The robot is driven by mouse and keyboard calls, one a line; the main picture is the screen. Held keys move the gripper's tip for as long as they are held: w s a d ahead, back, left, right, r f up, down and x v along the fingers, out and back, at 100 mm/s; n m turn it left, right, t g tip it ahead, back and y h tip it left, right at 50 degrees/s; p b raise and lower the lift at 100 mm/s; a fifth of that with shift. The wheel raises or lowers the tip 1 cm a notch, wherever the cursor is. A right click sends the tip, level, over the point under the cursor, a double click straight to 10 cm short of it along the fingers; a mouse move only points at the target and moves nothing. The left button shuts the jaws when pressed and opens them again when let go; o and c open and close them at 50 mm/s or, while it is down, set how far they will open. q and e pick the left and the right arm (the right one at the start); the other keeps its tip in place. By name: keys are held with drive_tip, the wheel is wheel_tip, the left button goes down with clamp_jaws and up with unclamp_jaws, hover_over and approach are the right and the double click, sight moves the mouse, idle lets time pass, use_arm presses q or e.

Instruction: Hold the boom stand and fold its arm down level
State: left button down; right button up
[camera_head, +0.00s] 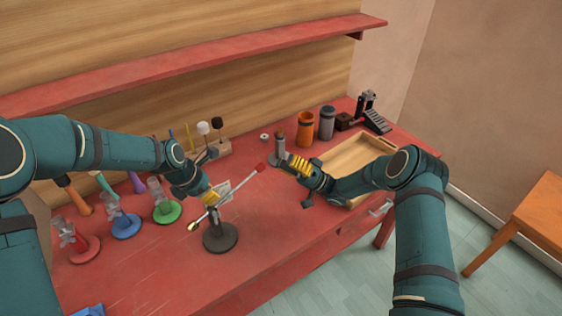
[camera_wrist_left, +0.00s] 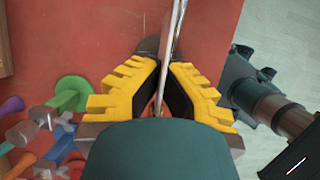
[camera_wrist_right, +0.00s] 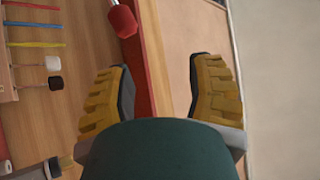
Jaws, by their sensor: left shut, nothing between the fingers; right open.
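The boom stand has a dark round base (camera_head: 220,237) on the red table. Its thin silver arm (camera_head: 240,184) slants up to the right, with a red tip (camera_head: 260,167) at the upper end and a brass-coloured lower end. My left gripper (camera_head: 211,198) is at the top of the short post, shut with nothing visibly gripped. In the left wrist view the silver arm (camera_wrist_left: 175,35) passes by the fingertips (camera_wrist_left: 160,68), and the post is mostly hidden. My right gripper (camera_head: 288,160) is open and empty, right of the red tip, which also shows in the right wrist view (camera_wrist_right: 122,20).
Coloured stands, including a green one (camera_head: 167,211), stand left of the boom stand. A mallet rack (camera_head: 212,150), an orange cup (camera_head: 305,128) and a grey cup (camera_head: 326,123) are behind. A wooden tray (camera_head: 350,153) lies right.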

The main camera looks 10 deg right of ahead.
drive_tip(key=s+d+f, duration=0.1)
drive_tip(key=d+f, duration=0.1)
drive_tip(key=d, duration=0.4)
drive_tip(key=shift+s+d, duration=0.15)
drive_tip(key=shift+d, duration=0.1)
idle(0.4)
